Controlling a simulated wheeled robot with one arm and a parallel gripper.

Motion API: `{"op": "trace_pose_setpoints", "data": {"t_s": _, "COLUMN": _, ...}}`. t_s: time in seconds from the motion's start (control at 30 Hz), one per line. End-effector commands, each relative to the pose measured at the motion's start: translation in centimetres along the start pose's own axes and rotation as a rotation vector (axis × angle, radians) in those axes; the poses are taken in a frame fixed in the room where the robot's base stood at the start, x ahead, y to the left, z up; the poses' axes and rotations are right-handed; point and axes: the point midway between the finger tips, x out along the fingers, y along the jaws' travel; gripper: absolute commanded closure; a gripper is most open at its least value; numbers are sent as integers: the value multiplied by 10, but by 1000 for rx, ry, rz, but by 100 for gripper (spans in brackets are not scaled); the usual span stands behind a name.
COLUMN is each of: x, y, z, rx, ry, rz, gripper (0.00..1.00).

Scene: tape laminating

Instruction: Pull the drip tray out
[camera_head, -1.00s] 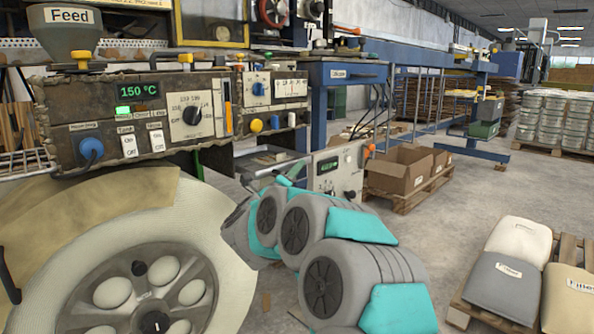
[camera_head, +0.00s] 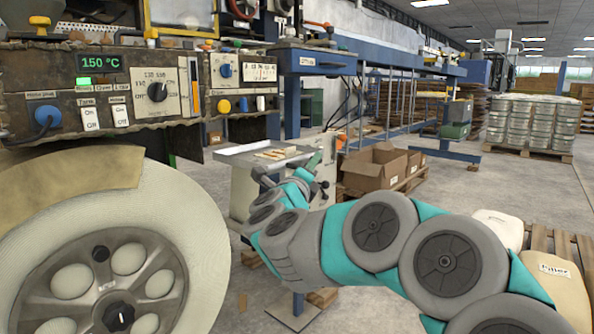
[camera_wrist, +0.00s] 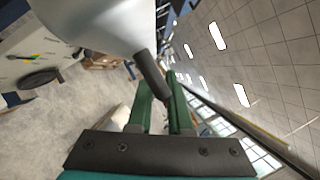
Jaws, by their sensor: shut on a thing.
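A shallow pale tray (camera_head: 232,150), which looks like the drip tray, lies below the control panels in the head view, with tan pieces on it. My gripper (camera_head: 315,164) is at its right end in the head view, small and partly hidden by my own wrist. In the wrist view my gripper's green fingers (camera_wrist: 160,103) are shut on a dark bar-like handle (camera_wrist: 148,72). The handle joins a smooth pale body (camera_wrist: 100,22) that fills the top of that view. I cannot tell from the wrist view whether this body is the tray.
A large pale roll (camera_head: 190,230) stands at the left under the control panel (camera_head: 110,90). A blue-framed bench (camera_head: 318,62) is behind my gripper. Cardboard boxes (camera_head: 375,172) sit on a pallet further back. Filler bags (camera_head: 553,285) lie at the right. Some floor is open.

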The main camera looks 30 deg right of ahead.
Motion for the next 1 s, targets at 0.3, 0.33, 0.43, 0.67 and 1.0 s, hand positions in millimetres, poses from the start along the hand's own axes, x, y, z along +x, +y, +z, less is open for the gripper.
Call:
{"op": "trace_pose_setpoints", "data": {"t_s": 0.3, "x": -7, "y": -16, "z": -18, "rx": -1, "ry": 0, "rz": -7, "gripper": 100}}
{"op": "trace_pose_setpoints", "data": {"t_s": 0.33, "x": -7, "y": -16, "z": -19, "rx": -1, "ry": 0, "rz": -7, "gripper": 100}}
{"op": "trace_pose_setpoints", "data": {"t_s": 0.43, "x": -8, "y": -17, "z": -19, "rx": -1, "ry": 0, "rz": -7, "gripper": 100}}
{"op": "trace_pose_setpoints", "data": {"t_s": 0.67, "x": -7, "y": -17, "z": -19, "rx": -1, "ry": 1, "rz": -8, "gripper": 100}}
{"op": "trace_pose_setpoints", "data": {"t_s": 1.0, "x": -8, "y": -16, "z": -19, "rx": -1, "ry": 1, "rz": -4, "gripper": 55}}
